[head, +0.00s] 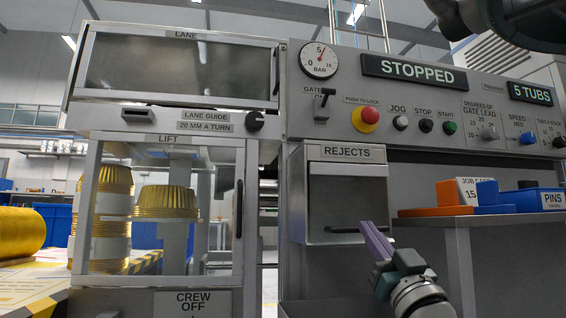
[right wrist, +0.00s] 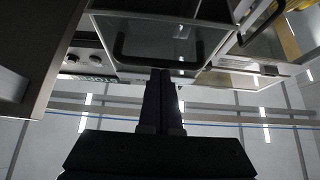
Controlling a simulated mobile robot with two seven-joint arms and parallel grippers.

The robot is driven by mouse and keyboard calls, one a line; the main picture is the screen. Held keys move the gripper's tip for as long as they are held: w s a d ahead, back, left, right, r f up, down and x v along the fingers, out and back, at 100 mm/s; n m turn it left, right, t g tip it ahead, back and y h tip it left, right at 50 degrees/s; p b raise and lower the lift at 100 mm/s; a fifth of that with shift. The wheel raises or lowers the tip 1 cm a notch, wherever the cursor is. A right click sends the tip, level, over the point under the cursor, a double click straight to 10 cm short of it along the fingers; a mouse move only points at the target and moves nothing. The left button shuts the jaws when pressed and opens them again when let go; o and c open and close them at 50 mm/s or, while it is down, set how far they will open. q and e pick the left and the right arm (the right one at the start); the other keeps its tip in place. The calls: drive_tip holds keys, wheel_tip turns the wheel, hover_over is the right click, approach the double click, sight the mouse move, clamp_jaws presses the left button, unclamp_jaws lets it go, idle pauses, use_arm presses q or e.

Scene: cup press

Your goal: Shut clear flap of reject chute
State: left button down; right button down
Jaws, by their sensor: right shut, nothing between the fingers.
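The reject chute, under its REJECTS label (head: 347,152), is in the middle of the head view. Its clear flap (head: 345,200) hangs down over the opening, with a dark handle (head: 343,230) along its lower edge. I cannot tell for certain whether it is fully closed. My right gripper (head: 373,232) is at the flap's lower right, its fingers shut and empty, pointing up and towards the chute. In the right wrist view the fingertips (right wrist: 162,72) lie just below the flap's dark handle (right wrist: 158,50); contact is unclear. My left gripper is not in view.
A shelf with an orange and blue bin (head: 490,195) is right of the chute. Left are the lift door (head: 240,220) with stacked gold tubs (head: 165,200) behind it, and the lane cover (head: 180,65). The control panel (head: 430,100), reading STOPPED, is above.

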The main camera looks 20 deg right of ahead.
wheel_tip(320, 180, up, 20)
drive_tip(key=p, duration=1.1)
drive_tip(key=s+a+n+g+y+p, duration=0.35)
drive_tip(key=s+a+g+p, duration=0.6)
drive_tip(key=p, duration=1.75)
drive_tip(key=s+a+r+g+y+p, duration=0.1)
drive_tip(key=s+a+r+g+p, duration=0.25)
drive_tip(key=s+p, duration=0.4)
drive_tip(key=s+a+r+g+y+p, duration=0.1)
drive_tip(key=s+a+r+g+p, duration=0.25)
drive_tip(key=s+p, duration=0.4)
drive_tip(key=s+a+r+g+y+p, duration=0.1)
drive_tip(key=s+a+r+g+p, duration=0.2)
drive_tip(key=s+p, duration=0.45)
wheel_tip(320, 180, up, 37)
drive_tip(key=s+g+p, duration=0.1)
drive_tip(key=s+p, duration=0.1)
drive_tip(key=p, duration=3.5)
drive_tip(key=shift+s+d+n+g, duration=0.15)
drive_tip(key=shift+d+n+g, duration=0.2)
drive_tip(key=shift+n, duration=0.1)
